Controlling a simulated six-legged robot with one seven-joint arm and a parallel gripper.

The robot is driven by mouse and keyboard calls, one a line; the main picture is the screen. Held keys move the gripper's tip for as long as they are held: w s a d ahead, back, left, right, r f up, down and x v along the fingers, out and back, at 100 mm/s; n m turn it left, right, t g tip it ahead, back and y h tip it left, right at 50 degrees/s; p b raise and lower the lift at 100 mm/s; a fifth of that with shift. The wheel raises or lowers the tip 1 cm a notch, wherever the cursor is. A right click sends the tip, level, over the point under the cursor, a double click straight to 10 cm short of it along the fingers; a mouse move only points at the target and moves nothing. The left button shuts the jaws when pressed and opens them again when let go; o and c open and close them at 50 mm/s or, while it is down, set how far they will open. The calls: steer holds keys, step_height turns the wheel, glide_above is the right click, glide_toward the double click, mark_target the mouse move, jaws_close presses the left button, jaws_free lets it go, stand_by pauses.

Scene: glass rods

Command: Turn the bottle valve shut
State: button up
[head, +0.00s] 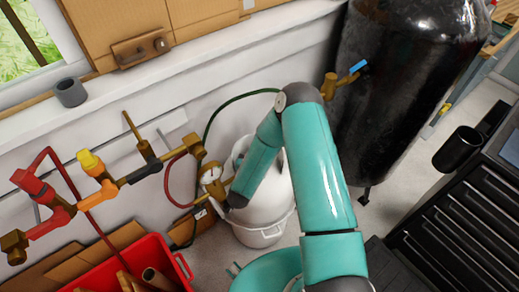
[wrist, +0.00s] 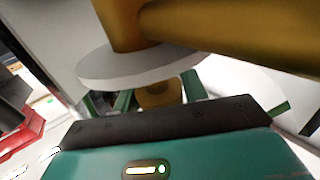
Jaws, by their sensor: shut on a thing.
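The white gas bottle (head: 262,232) stands on the floor by the wall, with a brass fitting and round gauge (head: 211,177) beside its top. My teal arm covers the bottle's top, and my gripper is hidden in the head view. In the wrist view my gripper (wrist: 160,98) has its green fingers either side of a brass valve part (wrist: 160,92), shut on it. A pale grey disc (wrist: 135,66) and a thick brass body (wrist: 215,28) lie just beyond it. The disc partly hides the grip, and I cannot tell how far the valve is turned.
Brass and red torch fittings (head: 95,180) stand on the left above a red crate (head: 178,262). A tall black cylinder (head: 405,85) with a blue-handled valve (head: 352,72) stands at the back right. A black drawer cabinet (head: 465,215) is at right. Hoses run near the bottle.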

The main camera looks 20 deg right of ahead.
steer(key=o, duration=1)
steer(key=shift+r, duration=0.55)
step_height(320, 180, up, 2)
steer(key=shift+r, duration=0.2)
steer(key=s+r, duration=0.9)
steer(key=s, duration=0.5)
steer(key=shift+a+r, duration=0.15)
steer(key=shift+r, duration=0.1)
steer(key=shift+w, duration=0.1)
